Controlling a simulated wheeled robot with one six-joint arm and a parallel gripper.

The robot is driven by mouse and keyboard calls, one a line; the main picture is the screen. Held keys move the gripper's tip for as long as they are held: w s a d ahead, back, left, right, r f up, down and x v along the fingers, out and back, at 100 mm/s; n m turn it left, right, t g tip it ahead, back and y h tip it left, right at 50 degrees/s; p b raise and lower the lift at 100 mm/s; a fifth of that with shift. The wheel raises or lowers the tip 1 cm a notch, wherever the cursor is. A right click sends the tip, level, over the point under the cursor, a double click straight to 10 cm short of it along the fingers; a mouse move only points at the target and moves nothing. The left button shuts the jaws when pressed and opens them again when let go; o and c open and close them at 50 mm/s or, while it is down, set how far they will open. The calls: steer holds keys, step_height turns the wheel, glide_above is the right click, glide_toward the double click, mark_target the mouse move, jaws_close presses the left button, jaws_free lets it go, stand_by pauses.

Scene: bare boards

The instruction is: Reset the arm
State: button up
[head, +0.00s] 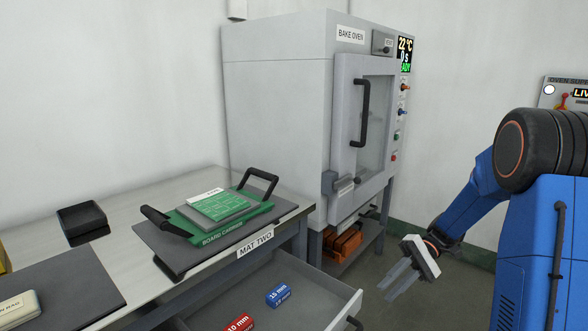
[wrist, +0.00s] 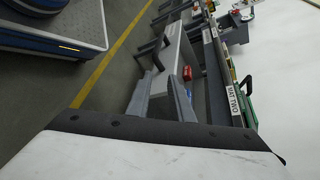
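My gripper (head: 390,286) hangs at the end of my blue arm (head: 468,205) in the head view, to the right of the open drawer and in front of the oven's lower shelf. Its fingers point down and to the left. In the wrist view my gripper (wrist: 160,77) shows two grey fingers standing apart with nothing held between them. It is open and touches nothing that I can see.
The drawer (head: 318,277) is pulled out, with a red block (head: 240,323) and a blue block (head: 278,294) inside. A green board carrier (head: 236,228) sits on mat two (head: 168,254). The bake oven (head: 275,95) stands behind, door shut. Floor lies below my gripper.

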steer(key=s+d+r+t+h, duration=0.1)
steer(key=s+r+t+h, duration=0.2)
steer(key=s+t+h, duration=0.3)
steer(key=s+d+r+t+h, duration=0.2)
steer(key=s+r+t+h, duration=0.2)
steer(key=s, duration=1.1)
steer(key=t+h, duration=0.2)
steer(key=shift+d+t, duration=0.25)
steer(key=shift+t, duration=0.05)
